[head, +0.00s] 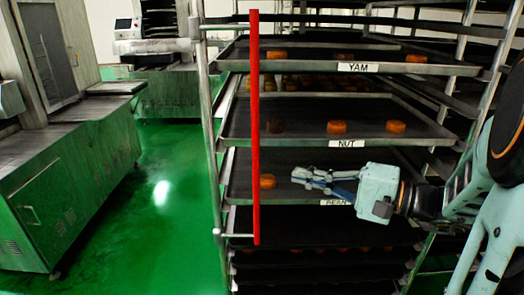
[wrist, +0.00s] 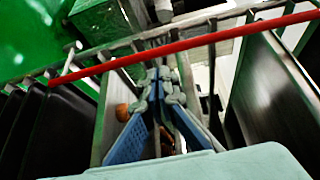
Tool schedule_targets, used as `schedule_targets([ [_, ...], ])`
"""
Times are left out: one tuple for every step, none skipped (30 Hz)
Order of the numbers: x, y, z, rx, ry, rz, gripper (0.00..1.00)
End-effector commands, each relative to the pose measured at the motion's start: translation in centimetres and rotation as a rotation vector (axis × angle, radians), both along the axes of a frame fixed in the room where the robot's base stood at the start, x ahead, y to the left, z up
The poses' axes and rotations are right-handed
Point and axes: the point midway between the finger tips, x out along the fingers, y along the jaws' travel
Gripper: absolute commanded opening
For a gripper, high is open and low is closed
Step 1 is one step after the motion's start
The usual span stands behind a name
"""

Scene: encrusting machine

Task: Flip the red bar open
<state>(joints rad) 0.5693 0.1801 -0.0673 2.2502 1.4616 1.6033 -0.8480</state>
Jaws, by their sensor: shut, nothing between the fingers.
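The red bar (head: 254,130) stands upright across the front left of the tray rack, joined to the rack by short metal arms at its top and bottom. In the wrist view the red bar (wrist: 190,44) runs slantwise across the picture, just past my fingertips. My gripper (head: 296,176) is shut and empty, to the right of the bar's lower half, with its fingers pointing left toward it. In the wrist view my gripper (wrist: 165,72) has its fingertips together, and a gap to the bar seems to show. I cannot tell the exact depth between them.
The rack (head: 210,150) holds several dark trays; a YAM tray (head: 310,62) and a NUT tray (head: 300,112) carry round pastries. A pastry (head: 267,181) lies near my fingertips. A green machine (head: 70,160) stands left, with clear green floor (head: 170,190) between.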

Motion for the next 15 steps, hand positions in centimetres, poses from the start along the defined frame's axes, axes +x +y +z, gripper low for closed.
schedule_targets([
  [0.17, -0.64, 0.7, 0.019, -0.019, -0.017, 0.0],
  [0.26, -0.91, 1.0, 0.027, -0.029, -0.025, 0.0],
  [0.35, -1.17, 1.31, 0.035, -0.038, -0.032, 0.0],
  [0.37, -1.27, 1.46, 0.039, -0.043, -0.035, 0.0],
  [0.38, -1.32, 1.55, 0.042, -0.046, -0.036, 0.0],
  [0.39, -1.34, 1.62, 0.045, -0.047, -0.036, 0.0],
  [0.39, -1.34, 1.63, 0.044, -0.048, -0.036, 0.0],
  [0.4, -1.33, 1.62, 0.044, -0.048, -0.036, 0.0],
  [0.39, -1.32, 1.6, 0.043, -0.048, -0.036, 0.0],
  [0.4, -1.31, 1.59, 0.044, -0.047, -0.036, 0.0],
  [0.39, -1.31, 1.59, 0.043, -0.046, -0.036, 0.0],
  [0.39, -1.31, 1.58, 0.043, -0.046, -0.036, 0.0],
  [0.4, -1.29, 1.57, 0.043, -0.046, -0.036, 0.0],
  [0.42, -1.25, 1.57, 0.043, -0.046, -0.035, 0.0],
  [0.47, -1.15, 1.55, 0.042, -0.046, -0.035, 0.0],
])
